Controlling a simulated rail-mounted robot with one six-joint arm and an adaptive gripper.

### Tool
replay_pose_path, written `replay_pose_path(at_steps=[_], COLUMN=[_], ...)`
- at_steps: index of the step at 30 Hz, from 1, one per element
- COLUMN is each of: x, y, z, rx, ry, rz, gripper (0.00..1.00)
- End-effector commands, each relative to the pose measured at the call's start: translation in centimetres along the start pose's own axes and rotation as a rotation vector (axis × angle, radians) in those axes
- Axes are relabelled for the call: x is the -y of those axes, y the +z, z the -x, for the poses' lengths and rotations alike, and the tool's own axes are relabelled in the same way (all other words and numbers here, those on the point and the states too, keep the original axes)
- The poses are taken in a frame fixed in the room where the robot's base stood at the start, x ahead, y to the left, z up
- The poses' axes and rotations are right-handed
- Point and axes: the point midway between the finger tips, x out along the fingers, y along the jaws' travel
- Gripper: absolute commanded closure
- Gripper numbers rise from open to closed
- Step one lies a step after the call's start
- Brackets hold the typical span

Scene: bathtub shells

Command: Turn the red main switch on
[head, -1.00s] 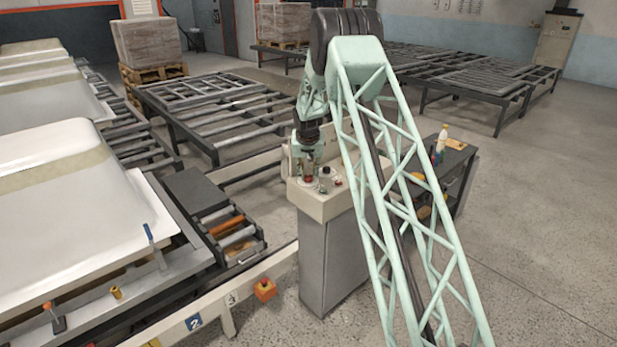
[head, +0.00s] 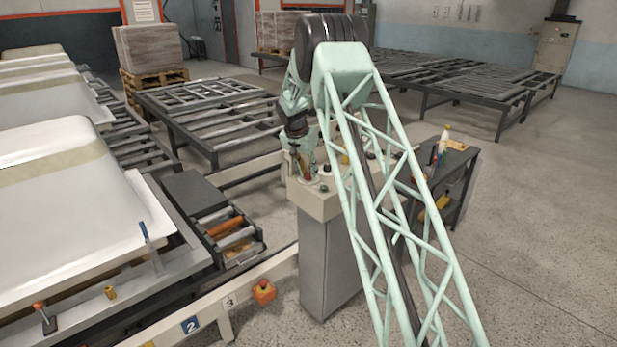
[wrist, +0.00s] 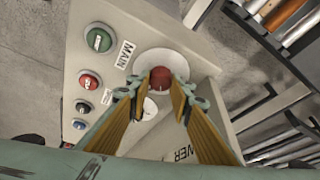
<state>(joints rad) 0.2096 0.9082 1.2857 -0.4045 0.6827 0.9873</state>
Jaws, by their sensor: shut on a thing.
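The red main switch (wrist: 160,78) is a round red knob on a pale disc in the wrist view, beside a label reading MAIN (wrist: 125,54). My gripper (wrist: 160,84) has its two yellow-padded fingers on either side of the knob, shut on it. The fingers hide part of the knob, and I cannot tell its turned position. In the head view my gripper (head: 306,178) reaches down onto the top of the beige control console (head: 318,205).
A green button (wrist: 99,39), a red button (wrist: 90,80), a black button (wrist: 83,106) and a blue button (wrist: 79,125) line the panel nearby. A dark cart with bottles (head: 455,165) stands right of the console.

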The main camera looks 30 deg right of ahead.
Motion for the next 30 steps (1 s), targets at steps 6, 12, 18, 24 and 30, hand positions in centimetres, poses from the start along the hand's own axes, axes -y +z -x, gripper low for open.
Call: replay_pose_path(at_steps=[6,12,18,24,30], x=[0.13,0.19,0.23,0.21,0.19], y=[0.05,-0.03,-0.05,-0.05,-0.05], z=[-0.23,-0.15,-0.06,-0.08,-0.06], rx=[0.000,-0.001,-0.001,0.000,0.000], ry=[0.050,0.100,0.145,0.175,0.188], rz=[-0.121,-0.243,-0.352,-0.423,-0.454], gripper=[0.91,0.91,0.91,0.91,0.91])
